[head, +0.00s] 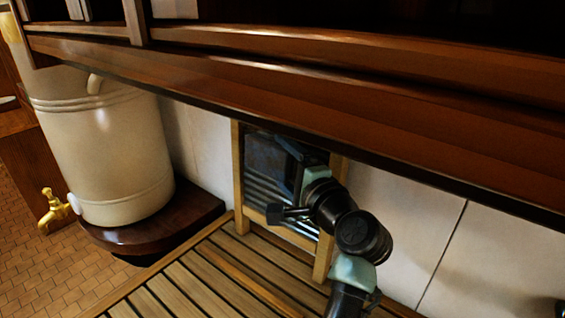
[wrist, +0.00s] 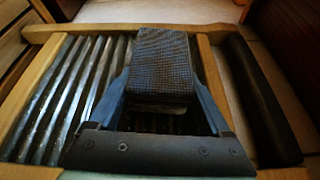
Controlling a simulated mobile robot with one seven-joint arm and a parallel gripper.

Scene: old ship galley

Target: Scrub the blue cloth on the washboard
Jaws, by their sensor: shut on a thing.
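The washboard (head: 238,180) stands upright against the tiled wall in the head view, a pale wooden frame around ribbed metal. In the wrist view its ribs and wooden frame (wrist: 207,65) fill most of the picture. My gripper (wrist: 160,88) is shut on the blue cloth (wrist: 162,50), a dark blue woven, block-like piece between the two fingers. The cloth lies over the ribs, near the right side of the frame; I cannot tell whether it touches them. In the head view my gripper (head: 292,165) is in front of the washboard, and my wrist hides its lower right part.
A slatted wooden counter (head: 190,285) lies below the washboard. A cream water urn (head: 105,150) with a brass tap (head: 55,210) stands at the left on a dark wooden stand (head: 150,235). A dark wooden shelf edge (head: 330,110) overhangs from above.

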